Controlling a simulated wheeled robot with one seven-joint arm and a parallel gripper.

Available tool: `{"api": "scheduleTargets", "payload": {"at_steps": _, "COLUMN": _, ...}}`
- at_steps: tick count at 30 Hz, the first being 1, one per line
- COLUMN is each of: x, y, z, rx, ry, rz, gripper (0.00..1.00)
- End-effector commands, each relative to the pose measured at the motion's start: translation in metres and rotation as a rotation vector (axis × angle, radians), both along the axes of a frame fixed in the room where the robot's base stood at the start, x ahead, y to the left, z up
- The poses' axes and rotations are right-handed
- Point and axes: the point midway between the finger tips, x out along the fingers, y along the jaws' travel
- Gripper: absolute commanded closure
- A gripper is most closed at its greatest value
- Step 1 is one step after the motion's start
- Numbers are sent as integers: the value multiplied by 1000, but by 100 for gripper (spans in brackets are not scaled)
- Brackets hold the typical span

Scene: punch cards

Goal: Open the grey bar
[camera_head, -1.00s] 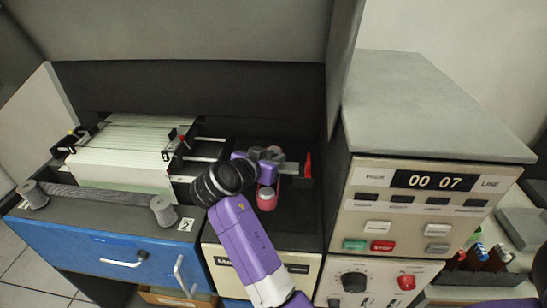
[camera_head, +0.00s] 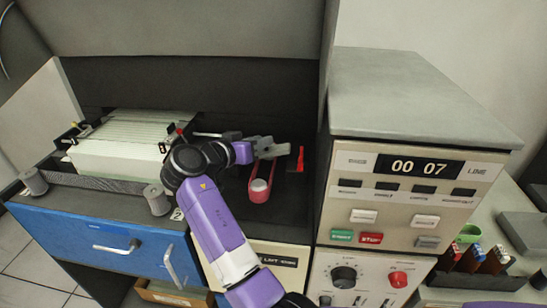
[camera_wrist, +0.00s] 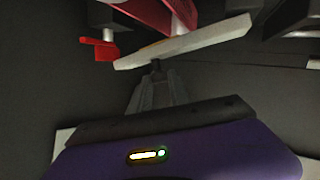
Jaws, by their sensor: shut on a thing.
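The grey bar (camera_head: 273,150) lies in the dark recess of the machine, in the middle of the head view, left of a small red end piece (camera_head: 300,160). My gripper (camera_head: 257,148) reaches it from the left and is shut on it. In the wrist view the bar (camera_wrist: 205,38) runs slantwise as a pale strip, and my fingertips (camera_wrist: 156,66) meet its near edge. My gripper hides part of the bar in the head view.
A pink-red looped part with a pale round knob (camera_head: 259,185) sits just below the bar. A stack of pale cards (camera_head: 125,150) lies at left. The control panel cabinet (camera_head: 400,190) stands close at right. The blue drawer (camera_head: 100,240) is at front left.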

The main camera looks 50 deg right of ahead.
Motion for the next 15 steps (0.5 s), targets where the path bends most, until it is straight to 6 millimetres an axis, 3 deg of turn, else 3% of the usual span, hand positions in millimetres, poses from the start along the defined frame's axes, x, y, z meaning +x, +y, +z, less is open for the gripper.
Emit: {"api": "scheduleTargets", "payload": {"at_steps": 15, "x": 46, "y": 23, "z": 27, "rx": -252, "ry": 422, "rz": -3, "gripper": 100}}
